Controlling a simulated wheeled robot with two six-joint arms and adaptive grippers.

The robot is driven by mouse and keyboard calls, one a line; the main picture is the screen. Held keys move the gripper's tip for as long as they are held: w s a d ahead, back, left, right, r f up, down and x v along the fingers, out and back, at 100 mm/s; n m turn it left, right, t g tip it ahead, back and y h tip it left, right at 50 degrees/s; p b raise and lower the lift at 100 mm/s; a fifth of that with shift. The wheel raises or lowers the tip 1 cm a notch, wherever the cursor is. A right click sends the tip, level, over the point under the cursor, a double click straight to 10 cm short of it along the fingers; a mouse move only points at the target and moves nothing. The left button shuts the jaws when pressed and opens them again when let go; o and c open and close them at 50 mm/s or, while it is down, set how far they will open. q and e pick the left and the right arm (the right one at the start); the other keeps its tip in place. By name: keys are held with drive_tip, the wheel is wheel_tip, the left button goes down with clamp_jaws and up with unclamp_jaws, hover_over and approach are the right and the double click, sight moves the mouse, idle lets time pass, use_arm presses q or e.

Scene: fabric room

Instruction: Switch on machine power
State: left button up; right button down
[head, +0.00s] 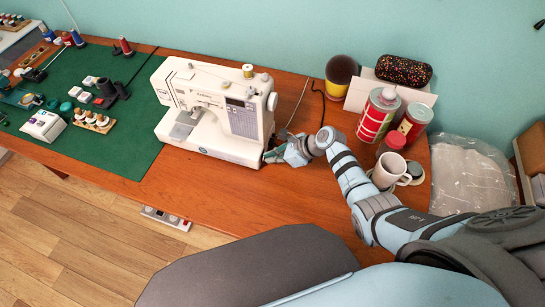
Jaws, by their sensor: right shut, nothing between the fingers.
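A white sewing machine (215,108) stands upright on the wooden table, partly on a green mat. A handwheel (272,101) sits on its right end. My right gripper (268,158) is shut and empty at the lower right end of the machine's base. Its fingertips are at or very close to that end; I cannot tell if they touch it. The power switch is not visible; the gripper or the machine's side may hide it. My left gripper is not in view.
The green mat (130,150) holds spools and small tools. Right of my arm stand a white mug (391,172), red-labelled cans (377,115) and a patterned case (403,70). The front tabletop is clear.

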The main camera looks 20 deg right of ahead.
idle(0.4)
drive_tip(key=shift+w+a, duration=0.1)
drive_tip(key=shift+a, duration=0.05)
idle(0.4)
drive_tip(key=shift+r+p, duration=0.9)
drive_tip(key=shift+p, duration=0.35)
